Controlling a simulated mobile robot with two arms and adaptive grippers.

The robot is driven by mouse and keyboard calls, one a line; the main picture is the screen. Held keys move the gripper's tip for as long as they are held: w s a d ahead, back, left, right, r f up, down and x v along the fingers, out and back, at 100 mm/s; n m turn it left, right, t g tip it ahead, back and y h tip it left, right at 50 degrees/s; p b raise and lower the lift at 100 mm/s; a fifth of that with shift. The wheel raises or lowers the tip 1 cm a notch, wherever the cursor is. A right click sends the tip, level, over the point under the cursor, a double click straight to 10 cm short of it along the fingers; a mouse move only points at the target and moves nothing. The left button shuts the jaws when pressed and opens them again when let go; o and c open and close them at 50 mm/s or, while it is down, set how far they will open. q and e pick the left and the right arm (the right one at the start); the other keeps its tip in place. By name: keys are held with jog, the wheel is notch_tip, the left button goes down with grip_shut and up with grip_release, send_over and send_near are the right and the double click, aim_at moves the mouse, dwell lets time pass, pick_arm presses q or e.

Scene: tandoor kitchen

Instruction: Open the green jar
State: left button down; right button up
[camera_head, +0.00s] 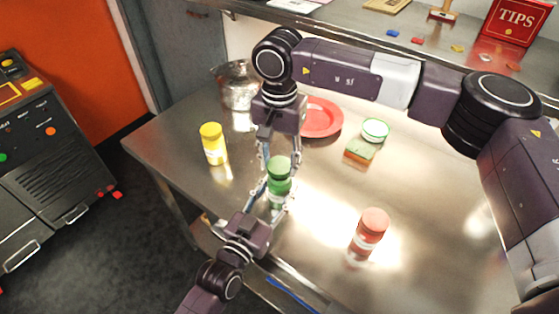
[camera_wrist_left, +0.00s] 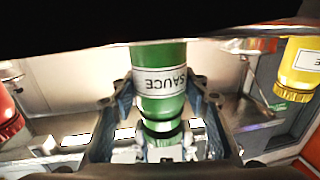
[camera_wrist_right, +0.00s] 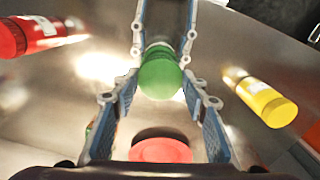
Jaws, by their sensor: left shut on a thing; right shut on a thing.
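The green jar (camera_head: 277,195) with its green lid (camera_head: 281,168) stands upright between my two grippers at the table's front left. My left gripper (camera_head: 270,205) comes from the front and is shut on the jar's body; the left wrist view shows its "SAUCE" label (camera_wrist_left: 160,80) upside down between the fingers. My right gripper (camera_head: 279,150) reaches down from above and is shut on the lid, which also shows between its fingertips in the right wrist view (camera_wrist_right: 160,76). The fingers partly hide the seam, so I cannot tell whether the lid has turned.
A yellow jar (camera_head: 213,145) stands to the left and a red jar (camera_head: 369,235) to the right. A red plate (camera_head: 322,118), a sponge (camera_head: 359,152), a small green-rimmed bowl (camera_head: 375,131) and a metal pot (camera_head: 238,92) stand behind. The table (camera_head: 430,235) is clear at right.

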aim_at(279, 165)
jog(key=shift+r, duration=2)
pick_arm(q)
jog(key=c, duration=1)
grip_release()
jog(key=shift+c, duration=0.2)
